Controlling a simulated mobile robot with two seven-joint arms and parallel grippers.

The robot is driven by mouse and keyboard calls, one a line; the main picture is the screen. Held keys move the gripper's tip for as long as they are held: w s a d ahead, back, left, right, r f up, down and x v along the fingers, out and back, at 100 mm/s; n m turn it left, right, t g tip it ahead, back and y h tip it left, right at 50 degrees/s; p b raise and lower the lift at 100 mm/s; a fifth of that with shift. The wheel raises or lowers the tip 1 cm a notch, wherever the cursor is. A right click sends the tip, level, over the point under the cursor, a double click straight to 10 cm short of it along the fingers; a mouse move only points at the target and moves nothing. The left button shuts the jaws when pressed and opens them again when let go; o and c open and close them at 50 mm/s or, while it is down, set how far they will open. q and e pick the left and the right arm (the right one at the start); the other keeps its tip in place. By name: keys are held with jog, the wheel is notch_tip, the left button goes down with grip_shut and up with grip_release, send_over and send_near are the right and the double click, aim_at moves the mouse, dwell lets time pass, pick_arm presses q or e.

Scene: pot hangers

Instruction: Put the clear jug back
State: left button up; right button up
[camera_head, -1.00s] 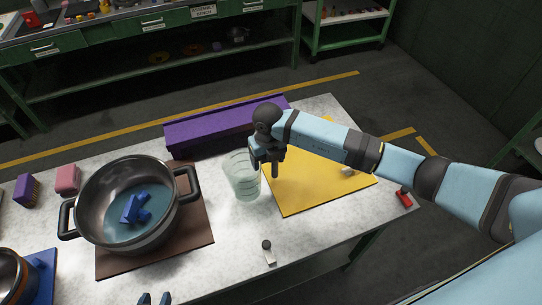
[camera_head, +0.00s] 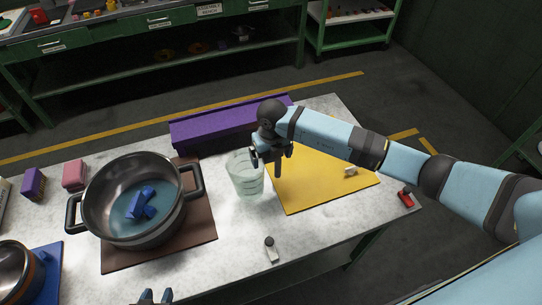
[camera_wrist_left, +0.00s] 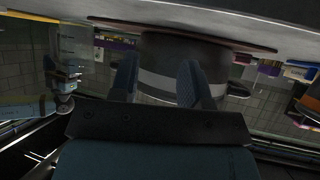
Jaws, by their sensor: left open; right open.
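The clear jug (camera_head: 246,181) stands upright on the pale speckled table (camera_head: 227,226), between the brown board and the yellow mat (camera_head: 318,183). My right gripper (camera_head: 267,164) is open at the jug's right upper rim. Its fingers overlap the rim in the picture; I cannot tell whether they touch it. My left gripper (camera_head: 154,298) shows only as blue fingertips at the bottom edge of the head view. In the left wrist view my left gripper (camera_wrist_left: 157,78) is open and empty, with the pot's side beyond its fingers.
A large steel pot (camera_head: 104,219) with blue pieces inside sits on the brown board (camera_head: 198,222). A purple box (camera_head: 215,129) lies behind the jug. A small grey-and-white item (camera_head: 271,250) lies in front. A red item (camera_head: 405,198) lies near the right edge.

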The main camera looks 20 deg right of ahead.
notch_tip(320, 180, up, 10)
jog(key=r+p, duration=0.1)
jog(key=p, duration=0.5)
jog(key=s+a+f+g+y, duration=0.2)
jog(key=s+a+y, duration=0.55)
jog(key=a, duration=0.25)
jog(key=s+a+r+m+t+y, duration=0.4)
jog(key=s+a+r+m+y, duration=0.15)
jog(key=a+y, duration=0.35)
jog(key=s+d+f+m+t+h, duration=0.1)
jog(key=d+f+m+t+h, duration=0.25)
jog(key=d+m+t, duration=0.55)
jog(key=s+d+f+m+t+h, duration=0.15)
jog(key=d+m+t+h, duration=0.35)
jog(key=m, duration=0.7)
jog(key=s+d+f+m+g+h, duration=0.5)
jog(key=s+d+f+m, duration=0.1)
jog(key=s+f, duration=0.4)
jog(key=shift+d+f+m, duration=0.2)
jog(key=shift+f+m, duration=0.35)
jog(key=shift+f, duration=0.1)
